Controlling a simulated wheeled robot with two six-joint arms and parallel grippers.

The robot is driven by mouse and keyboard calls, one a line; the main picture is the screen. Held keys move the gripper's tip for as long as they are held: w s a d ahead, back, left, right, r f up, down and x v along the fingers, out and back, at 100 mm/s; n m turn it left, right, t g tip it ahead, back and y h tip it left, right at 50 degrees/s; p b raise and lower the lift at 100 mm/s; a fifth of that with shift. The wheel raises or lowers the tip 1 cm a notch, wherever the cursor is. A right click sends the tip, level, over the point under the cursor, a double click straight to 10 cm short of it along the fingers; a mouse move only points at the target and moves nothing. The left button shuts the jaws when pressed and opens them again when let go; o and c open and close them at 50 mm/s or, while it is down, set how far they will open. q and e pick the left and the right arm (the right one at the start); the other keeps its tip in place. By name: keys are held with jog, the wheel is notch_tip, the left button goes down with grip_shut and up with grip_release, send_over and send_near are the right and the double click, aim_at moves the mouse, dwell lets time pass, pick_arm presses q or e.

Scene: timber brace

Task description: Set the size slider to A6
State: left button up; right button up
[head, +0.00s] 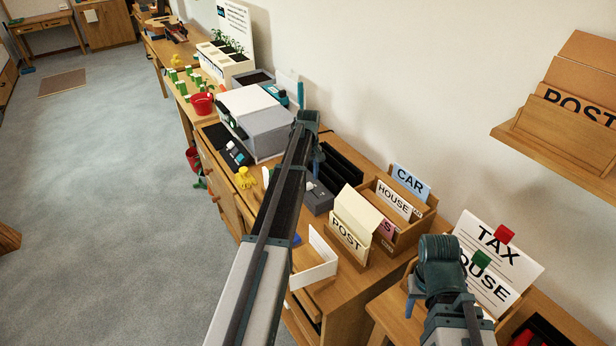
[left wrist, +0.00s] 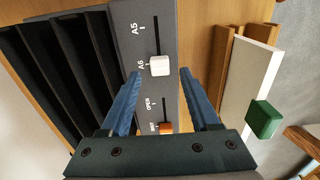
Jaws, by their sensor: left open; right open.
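The grey slider panel (left wrist: 172,20) shows in the left wrist view, with a slot marked A5 at its far end and A6 at its near end. The white slider knob (left wrist: 160,66) is at the near end of that slot, beside the A6 mark. A second slot below it has an orange knob (left wrist: 165,128) at its near end. My left gripper (left wrist: 158,76) is open, its blue fingers on either side of the white knob with gaps; contact is not visible. In the head view, my left gripper (head: 318,160) is above the grey device (head: 318,197). My right gripper (head: 411,304) is at the lower right.
A black slotted rack (left wrist: 60,70) stands beside the panel. A wooden holder with a pale card and a green block (left wrist: 263,119) is on the other side. In the head view, card boxes (head: 352,238) and a white machine (head: 255,115) crowd the desk.

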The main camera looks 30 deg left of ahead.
aim_at(308, 184)
pick_arm(q)
notch_tip(308, 184, up, 12)
jog(key=p, duration=1)
jog(key=shift+f+p, duration=0.15)
jog(key=shift+p, duration=0.2)
jog(key=s+d+m, duration=0.6)
jog(key=s+d, duration=0.5)
jog(key=s, duration=0.3)
jog(key=s+d+m, duration=0.6)
jog(key=s+d, duration=0.6)
jog(key=s, duration=0.1)
jog(key=s+d+m+y, duration=0.1)
jog(key=s+d+m, duration=0.2)
jog(key=d, duration=0.7)
jog(key=shift+s+m, duration=0.4)
jog(key=shift+s, duration=0.4)
